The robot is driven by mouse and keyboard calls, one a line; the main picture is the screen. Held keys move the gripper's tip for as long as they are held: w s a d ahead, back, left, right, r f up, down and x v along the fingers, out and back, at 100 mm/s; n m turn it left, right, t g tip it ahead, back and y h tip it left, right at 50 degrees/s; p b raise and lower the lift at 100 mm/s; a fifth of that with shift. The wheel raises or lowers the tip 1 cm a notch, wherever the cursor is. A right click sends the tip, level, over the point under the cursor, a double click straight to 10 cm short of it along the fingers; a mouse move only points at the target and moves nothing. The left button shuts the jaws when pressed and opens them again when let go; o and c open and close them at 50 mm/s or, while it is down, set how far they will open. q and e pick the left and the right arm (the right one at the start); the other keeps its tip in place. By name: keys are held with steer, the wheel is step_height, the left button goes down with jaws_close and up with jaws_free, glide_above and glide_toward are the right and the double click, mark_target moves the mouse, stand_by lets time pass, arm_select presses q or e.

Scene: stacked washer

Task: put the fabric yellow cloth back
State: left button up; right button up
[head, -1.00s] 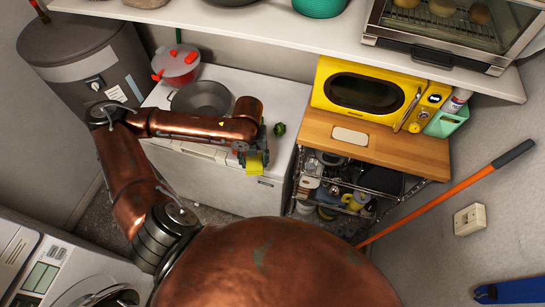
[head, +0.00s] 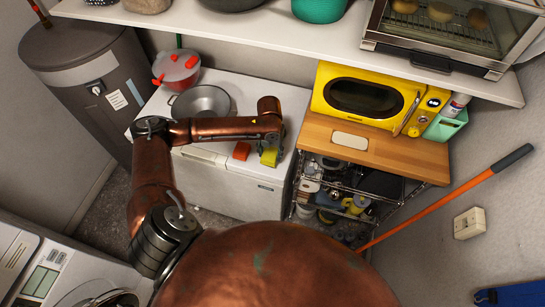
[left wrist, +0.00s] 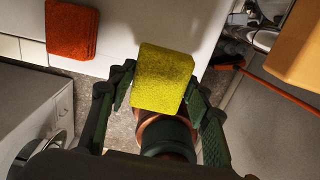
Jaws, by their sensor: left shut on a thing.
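The yellow cloth (head: 269,157) is a small folded block at the front edge of the white chest. It also shows in the left wrist view (left wrist: 164,78), between the two dark fingers. My left gripper (left wrist: 160,92) is shut on it; in the head view the gripper (head: 272,147) is mostly hidden under my copper arm. An orange-red cloth (head: 242,151) lies on the chest top to the left of the yellow one; it shows in the left wrist view too (left wrist: 72,30). My right gripper is not in view.
To the right are a wooden-topped rack (head: 400,152) with a yellow microwave (head: 365,95). A white shelf (head: 300,38) runs above. An orange-handled pole (head: 440,203) leans at right.

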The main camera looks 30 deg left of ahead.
mark_target(272, 150)
arm_select(q)
steer(key=shift+w+d+f, duration=0.1)
steer(key=shift+w+f, duration=0.8)
steer(key=shift+f, duration=1.65)
steer(key=shift+f, duration=0.2)
steer(key=o, duration=1.1)
step_height(272, 150, up, 12)
steer(key=shift+r, duration=0.2)
